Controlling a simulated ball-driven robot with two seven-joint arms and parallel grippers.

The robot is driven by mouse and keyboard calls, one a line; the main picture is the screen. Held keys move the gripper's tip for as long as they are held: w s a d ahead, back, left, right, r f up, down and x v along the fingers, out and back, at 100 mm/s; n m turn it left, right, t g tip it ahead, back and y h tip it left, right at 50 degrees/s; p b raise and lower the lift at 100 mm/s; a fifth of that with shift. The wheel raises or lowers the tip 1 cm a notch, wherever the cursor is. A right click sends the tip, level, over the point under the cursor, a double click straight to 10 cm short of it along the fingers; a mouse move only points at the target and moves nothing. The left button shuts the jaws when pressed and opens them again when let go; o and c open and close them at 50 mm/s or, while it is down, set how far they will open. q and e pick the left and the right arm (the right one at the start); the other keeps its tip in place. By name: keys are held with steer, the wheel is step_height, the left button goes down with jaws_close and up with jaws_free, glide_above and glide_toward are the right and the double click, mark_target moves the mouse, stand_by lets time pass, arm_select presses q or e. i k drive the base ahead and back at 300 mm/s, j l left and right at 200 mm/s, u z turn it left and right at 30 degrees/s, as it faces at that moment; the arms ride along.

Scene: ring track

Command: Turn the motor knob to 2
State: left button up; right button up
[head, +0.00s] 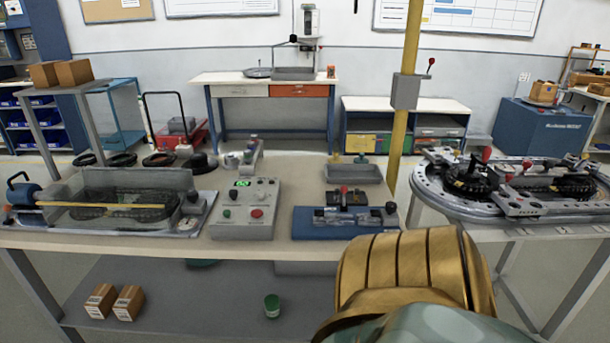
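A grey control box (245,228) stands upright on the near bench, left of the picture's middle. Its sloped face has a lit green display (243,183), a green button (227,213), a red button (257,213) and small dark knobs. I cannot tell which of these is the motor knob, and its setting and markings are too small to read. Neither gripper is in view. A gold and green part of my own body fills the bottom right, apart from the box in the picture.
A clear-walled machine (115,200) stands left of the box and a blue fixture (345,223) right of it. A ring track (515,187) is on the right table. A yellow post (404,120) rises behind the bench. The bench front (270,247) by the box is bare.

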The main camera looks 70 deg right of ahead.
mark_target(261, 193)
steer(key=z, duration=1.85)
